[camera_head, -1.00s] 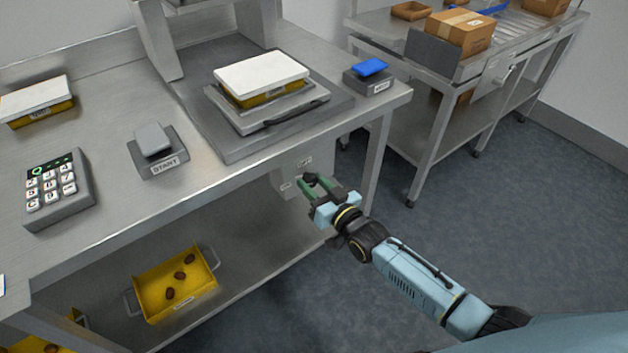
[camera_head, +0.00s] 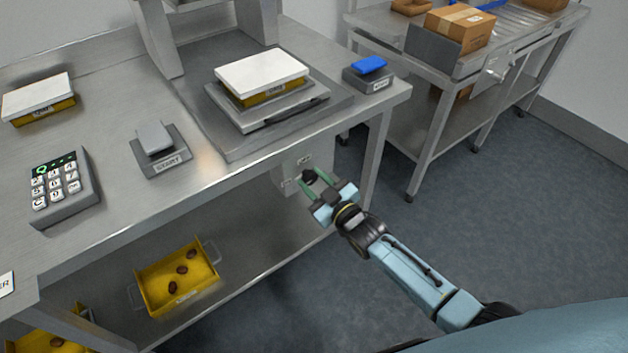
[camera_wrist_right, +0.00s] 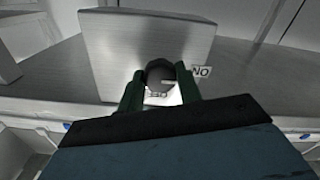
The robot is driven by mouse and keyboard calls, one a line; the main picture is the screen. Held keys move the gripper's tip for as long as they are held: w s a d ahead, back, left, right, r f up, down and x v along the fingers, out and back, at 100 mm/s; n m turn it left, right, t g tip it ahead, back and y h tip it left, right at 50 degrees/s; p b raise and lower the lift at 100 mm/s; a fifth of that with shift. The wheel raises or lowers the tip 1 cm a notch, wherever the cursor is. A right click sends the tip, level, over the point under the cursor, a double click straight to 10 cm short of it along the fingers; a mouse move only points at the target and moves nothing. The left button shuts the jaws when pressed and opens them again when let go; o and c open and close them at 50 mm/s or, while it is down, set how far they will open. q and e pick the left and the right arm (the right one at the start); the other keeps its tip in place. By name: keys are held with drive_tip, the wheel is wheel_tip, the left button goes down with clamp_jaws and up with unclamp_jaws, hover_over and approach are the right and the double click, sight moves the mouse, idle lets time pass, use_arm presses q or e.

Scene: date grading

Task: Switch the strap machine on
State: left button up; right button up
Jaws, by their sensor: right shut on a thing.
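A grey switch box (camera_head: 321,156) with small labels is mounted under the bench's front edge, below the machine bed. It also shows in the right wrist view as a metal plate (camera_wrist_right: 110,45). My right gripper (camera_head: 310,180) is at this box, its green fingertips shut on a dark round knob (camera_wrist_right: 160,72). The fingers stand on either side of the knob and partly hide it. A label beside the right finger (camera_wrist_right: 201,71) reads "NO" from this angle, upside down to the camera. The knob's exact setting is hard to tell. My left gripper is not in view.
On the bench are a white-topped yellow box on the bed (camera_head: 262,72), a START pedal (camera_head: 155,137), a keypad (camera_head: 60,190) and a blue-topped switch (camera_head: 369,66). A yellow tray (camera_head: 145,283) of dates sits on the lower shelf.

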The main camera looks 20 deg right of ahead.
drive_tip(key=o, duration=1)
drive_tip(key=shift+s+d, duration=0.2)
drive_tip(key=shift+s, duration=0.25)
use_arm(q)
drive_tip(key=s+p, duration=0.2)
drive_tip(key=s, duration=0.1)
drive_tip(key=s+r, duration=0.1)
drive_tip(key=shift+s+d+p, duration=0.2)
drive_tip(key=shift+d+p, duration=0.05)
drive_tip(key=shift+p, duration=0.15)
use_arm(e)
drive_tip(key=v, duration=1.2)
drive_tip(key=shift+s, duration=0.2)
drive_tip(key=shift+r, duration=0.1)
